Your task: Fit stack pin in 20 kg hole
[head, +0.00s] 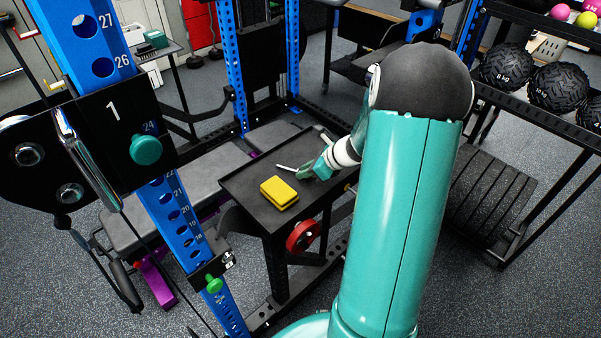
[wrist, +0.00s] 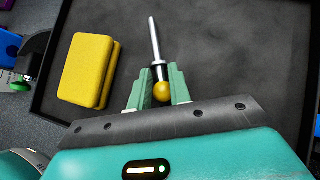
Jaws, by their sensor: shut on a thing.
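My gripper (wrist: 158,92) is shut on the stack pin (wrist: 154,38), a thin silver rod with a dark collar and a yellow ball knob. The pin's rod points away from the gripper, over the black tray table (wrist: 225,50). I cannot tell whether the pin touches the table. In the head view my gripper (head: 305,171) is low over the tray table (head: 240,185), with the silver rod (head: 287,167) sticking out to the left. No weight stack or 20 kg hole can be made out in either view.
A yellow block (head: 279,193) lies on the table left of my gripper; it also shows in the wrist view (wrist: 90,70). A blue rack upright (head: 175,205) with a green knob stands at left. A rack with heavy balls (head: 558,86) stands at right.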

